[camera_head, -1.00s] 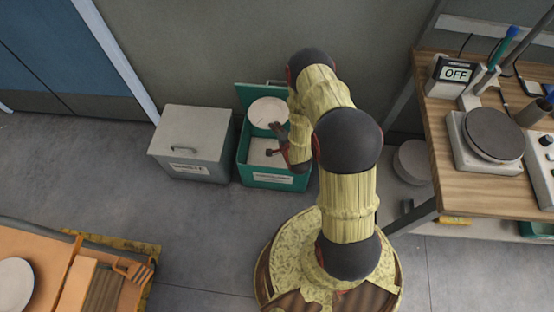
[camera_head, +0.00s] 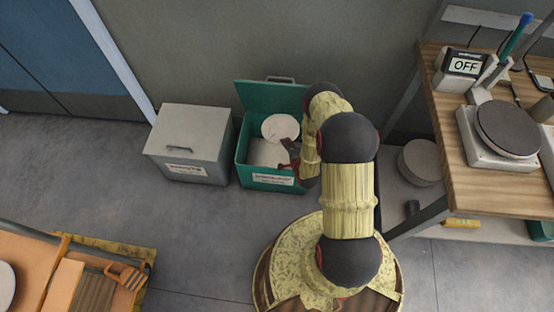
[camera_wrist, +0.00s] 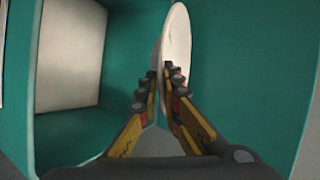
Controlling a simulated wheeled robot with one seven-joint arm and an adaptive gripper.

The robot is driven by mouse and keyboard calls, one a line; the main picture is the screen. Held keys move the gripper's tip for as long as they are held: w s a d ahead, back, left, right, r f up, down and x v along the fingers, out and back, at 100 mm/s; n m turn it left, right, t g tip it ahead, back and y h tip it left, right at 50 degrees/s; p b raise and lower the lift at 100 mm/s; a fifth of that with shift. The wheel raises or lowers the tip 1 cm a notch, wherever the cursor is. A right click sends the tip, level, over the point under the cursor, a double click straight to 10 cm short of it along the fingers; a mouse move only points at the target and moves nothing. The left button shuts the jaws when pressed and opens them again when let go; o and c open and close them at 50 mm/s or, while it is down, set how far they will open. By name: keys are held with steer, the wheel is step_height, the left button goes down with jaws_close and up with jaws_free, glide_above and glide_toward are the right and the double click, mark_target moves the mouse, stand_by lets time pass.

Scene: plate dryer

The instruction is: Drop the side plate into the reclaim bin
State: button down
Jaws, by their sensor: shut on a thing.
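The side plate (camera_head: 281,128) is a round white plate, held tilted within the mouth of the open green bin (camera_head: 241,150). My gripper (camera_head: 289,148) is shut on the plate's edge. In the wrist view my gripper (camera_wrist: 160,80) has its fingertips on either side of the plate (camera_wrist: 179,40), which is seen nearly edge-on. The green bin's inner walls (camera_wrist: 240,70) surround it there. The bin's label is too small to read. I cannot tell how far the plate is above the bin floor.
A pale flat square (camera_head: 266,154) shows inside the green bin. The green lid (camera_head: 262,95) stands open against the wall. A grey lidded bin (camera_head: 190,140) stands shut to the left. A wooden bench (camera_head: 455,165) with a hotplate is at the right. An orange table (camera_head: 50,265) is at lower left.

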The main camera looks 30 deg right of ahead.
step_height(320, 180, down, 2)
steer(key=shift+w+f+b, duration=0.1)
steer(key=shift+f+b, duration=0.15)
steer(key=shift+b, duration=0.4)
steer(key=c, duration=1.9)
jaws_free()
steer(key=shift+s, duration=0.2)
steer(key=v, duration=1.1)
steer(key=shift+s+r, duration=0.15)
steer(key=shift+s, duration=0.2)
